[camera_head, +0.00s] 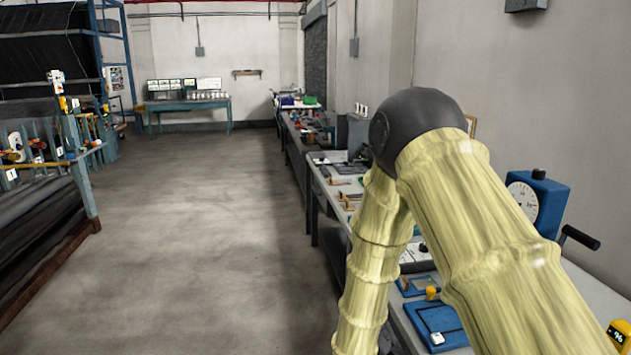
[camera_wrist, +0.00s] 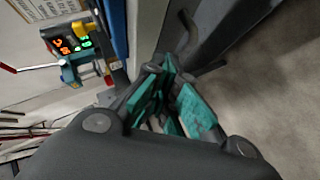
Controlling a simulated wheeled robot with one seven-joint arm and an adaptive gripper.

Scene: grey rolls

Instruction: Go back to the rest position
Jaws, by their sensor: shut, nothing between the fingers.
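My gripper (camera_wrist: 172,80) shows in the wrist view, with its teal-padded fingers drawn together and nothing held between them. It is beside the edge of a bench, with open grey floor to the right in that view. In the head view my yellow, ribbed arm is bent at a dark elbow and reaches down over the right-hand bench. The gripper itself cannot be made out there.
The right-hand bench carries a blue dial gauge (camera_head: 526,201), a blue tray (camera_head: 437,322) and a yellow meter (camera_head: 619,336). A device with a lit display (camera_wrist: 67,45) is near the gripper. A cluttered rack (camera_head: 62,150) stands left. The floor aisle (camera_head: 190,230) is clear.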

